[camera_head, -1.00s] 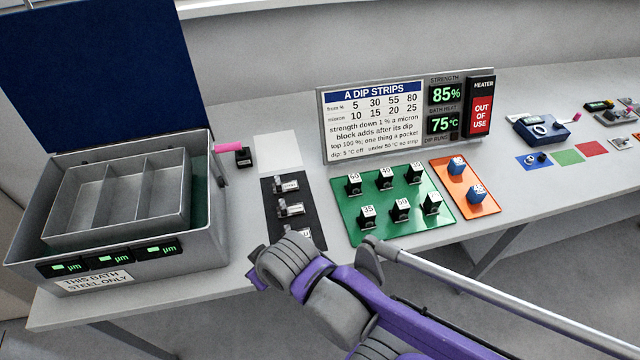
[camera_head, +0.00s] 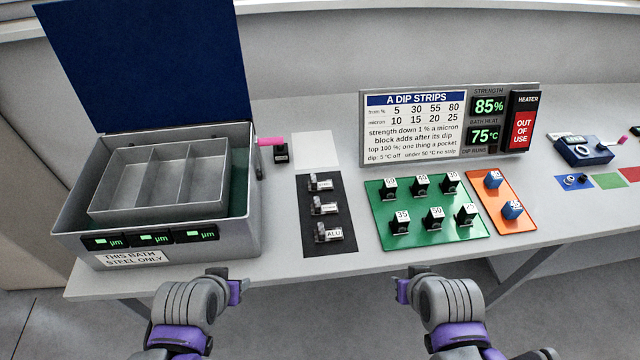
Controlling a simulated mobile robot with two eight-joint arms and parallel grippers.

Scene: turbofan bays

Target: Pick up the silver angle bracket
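Three small silver-grey metal pieces lie in a column on a dark mat (camera_head: 316,231) in the middle of the bench: a back piece (camera_head: 318,185), a middle piece (camera_head: 321,206) and a front piece (camera_head: 325,231). Each has a small white label; the front one seems to read "ALU". They are too small to tell which is an angle bracket. My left gripper (camera_head: 237,291) is at the bench's front edge, left of the mat. My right gripper (camera_head: 403,290) is at the front edge, right of the mat. Both are apart from the pieces, and their finger gaps are not clear.
A grey bath box (camera_head: 235,235) with a raised blue lid (camera_head: 145,65) and a divided tray (camera_head: 160,180) stands left. A pink-handled black item (camera_head: 281,153) is beside it. Right are a green board (camera_head: 428,238) and orange board (camera_head: 505,222) with blocks, behind them a sign (camera_head: 412,125).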

